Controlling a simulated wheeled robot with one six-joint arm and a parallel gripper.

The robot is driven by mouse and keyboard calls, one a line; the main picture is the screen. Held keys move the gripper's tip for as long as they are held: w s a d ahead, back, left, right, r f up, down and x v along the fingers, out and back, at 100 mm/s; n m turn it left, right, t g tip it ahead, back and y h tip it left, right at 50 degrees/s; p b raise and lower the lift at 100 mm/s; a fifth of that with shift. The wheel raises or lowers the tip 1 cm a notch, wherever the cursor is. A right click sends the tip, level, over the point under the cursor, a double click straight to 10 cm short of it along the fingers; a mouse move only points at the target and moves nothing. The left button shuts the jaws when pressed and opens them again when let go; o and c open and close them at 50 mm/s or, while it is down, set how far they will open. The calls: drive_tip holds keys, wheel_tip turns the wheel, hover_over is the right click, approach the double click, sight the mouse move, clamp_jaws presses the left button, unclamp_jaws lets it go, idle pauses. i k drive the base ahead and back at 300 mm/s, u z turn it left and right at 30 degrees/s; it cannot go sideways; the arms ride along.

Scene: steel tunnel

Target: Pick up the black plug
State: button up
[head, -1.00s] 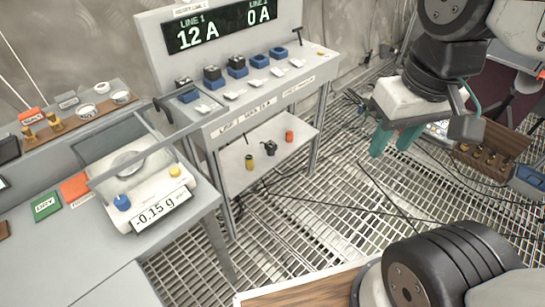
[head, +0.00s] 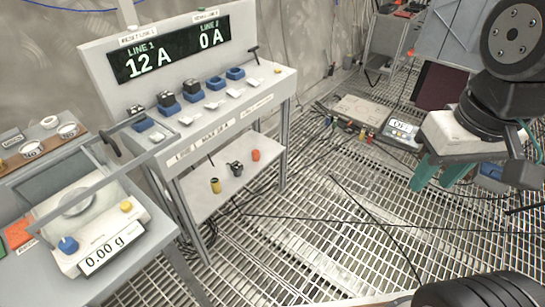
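A small black plug-like piece (head: 235,168) sits on the lower shelf of the panel bench, between a yellow piece (head: 215,186) and an orange one (head: 255,155). Further blue sockets (head: 218,84) to the right look empty. My gripper (head: 441,174) hangs at the right of the picture with its teal fingers apart and nothing visible between them. It is far to the right of the bench and touches none of these pieces.
The bench's shelf (head: 205,199) lies beneath its top, between legs. A scale (head: 95,232) reading 0.00 g stands on the left table. Black cables cross the open grated floor (head: 310,225). A device with a display (head: 402,127) lies behind my gripper.

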sight(237, 167)
drive_tip(key=z, duration=0.3)
drive_tip(key=i, duration=1.25)
drive_tip(key=u, duration=0.7)
